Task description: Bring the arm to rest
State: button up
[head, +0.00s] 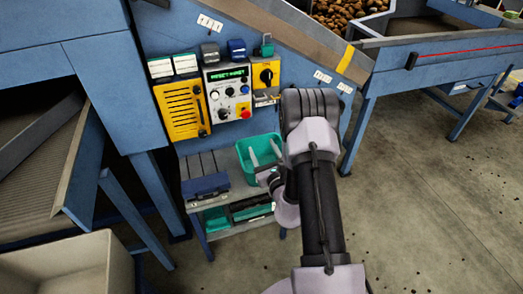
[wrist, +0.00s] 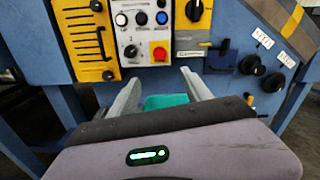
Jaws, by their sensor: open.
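My arm (head: 318,200) reaches up from the bottom of the head view, in front of the blue machine. My gripper (wrist: 160,95) is open in the wrist view, with its two pale fingers apart and nothing between them. In the head view my gripper (head: 263,158) shows partly beside the arm, over a teal bin (head: 237,155). The teal bin also shows beyond the fingers in the wrist view (wrist: 166,101). I cannot tell the height between the fingers and the bin.
A control panel (head: 212,78) with a lit display and a red button (head: 245,113) is on the machine. A yellow slider panel (head: 182,108) is beside it. A small cart (head: 225,192) stands below. A pale crate (head: 75,265) is at lower left. Floor at right (head: 440,220) is clear.

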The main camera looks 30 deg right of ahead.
jog(key=w+a+r+n+g+y, duration=0.1)
jog(key=a+r+n+y, duration=0.4)
jog(key=a+r+y, duration=0.4)
jog(key=a+r+n+y, duration=0.5)
jog(key=a+r, duration=0.2)
jog(key=a, duration=0.4)
jog(key=s+a+r+n+g+y, duration=0.4)
jog(key=s+a+r+n+g, duration=0.2)
jog(key=s+a+n+g, duration=0.55)
jog(key=s+a+f+n+g+h, duration=0.1)
jog(key=s+a+n+h, duration=0.15)
jog(key=s, duration=0.45)
jog(key=s+a+n+g+h, duration=0.1)
jog(key=s+n+g+h, duration=0.15)
jog(key=s, duration=0.45)
jog(key=s+d+n+t+h, duration=0.4)
jog(key=d+h, duration=0.3)
jog(key=d, duration=0.3)
jog(key=shift+d+r+n, duration=0.2)
jog(key=shift+r+n, duration=0.15)
jog(key=shift+n, duration=0.3)
jog(key=shift+c, duration=0.3)
